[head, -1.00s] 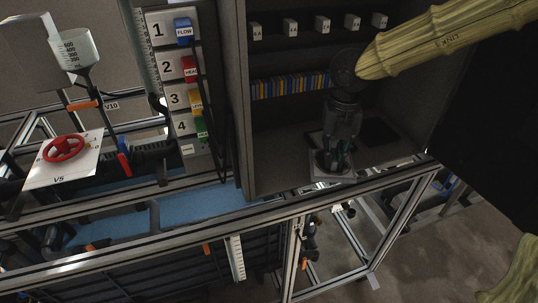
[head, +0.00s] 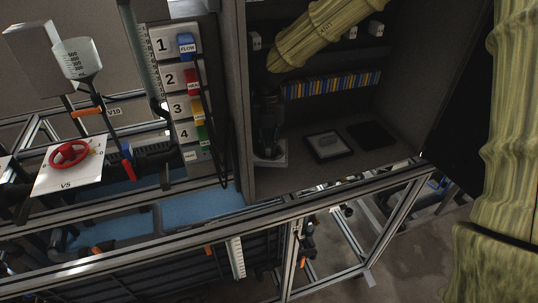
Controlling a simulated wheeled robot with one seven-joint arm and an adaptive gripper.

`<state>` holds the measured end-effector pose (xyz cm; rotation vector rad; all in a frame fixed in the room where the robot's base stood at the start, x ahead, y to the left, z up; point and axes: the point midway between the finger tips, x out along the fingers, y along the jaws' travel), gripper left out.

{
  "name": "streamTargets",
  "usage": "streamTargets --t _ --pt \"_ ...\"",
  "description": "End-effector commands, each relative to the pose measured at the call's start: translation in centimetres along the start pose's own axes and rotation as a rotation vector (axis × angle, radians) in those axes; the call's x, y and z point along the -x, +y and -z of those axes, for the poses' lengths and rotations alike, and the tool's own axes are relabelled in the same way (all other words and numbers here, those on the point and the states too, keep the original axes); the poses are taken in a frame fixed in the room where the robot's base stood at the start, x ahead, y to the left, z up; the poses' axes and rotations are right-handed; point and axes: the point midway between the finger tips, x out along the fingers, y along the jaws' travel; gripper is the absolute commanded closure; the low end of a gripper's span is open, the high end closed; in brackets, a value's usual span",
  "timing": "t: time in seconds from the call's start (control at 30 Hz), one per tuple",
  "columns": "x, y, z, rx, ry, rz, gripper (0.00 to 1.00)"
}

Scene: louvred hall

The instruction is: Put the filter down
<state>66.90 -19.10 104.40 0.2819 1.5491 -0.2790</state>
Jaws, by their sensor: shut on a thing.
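A light grey square plate (head: 281,158), which I take to be the filter, shows under my gripper at the lower left of the cabinet in the head view. My gripper (head: 268,150) points straight down and is shut on it. The gripper body hides the plate's middle and the grip itself. I cannot tell whether the plate touches the cabinet floor or hangs just above it.
A dark-framed square (head: 328,146) and a plain dark square (head: 372,135) lie on the cabinet floor (head: 325,175) to the right. A row of blue and yellow items (head: 335,85) stands behind. The cabinet's left wall (head: 241,110) is close to my gripper.

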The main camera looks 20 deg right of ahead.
Motion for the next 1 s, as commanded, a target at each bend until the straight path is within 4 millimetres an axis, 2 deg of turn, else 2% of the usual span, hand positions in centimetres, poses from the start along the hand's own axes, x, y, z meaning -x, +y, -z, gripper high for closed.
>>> streamTargets --t 0.1,0.33,0.53,1.0 --pt "-1.8 -0.3 0.2 0.0 0.005 0.005 1.0" --pt "-3.3 -0.4 0.2 0.0 0.005 0.005 1.0" --pt "-5.9 -0.5 0.3 0.0 0.005 0.006 1.0" --pt "-6.7 0.0 0.1 -0.001 0.004 0.002 1.0"
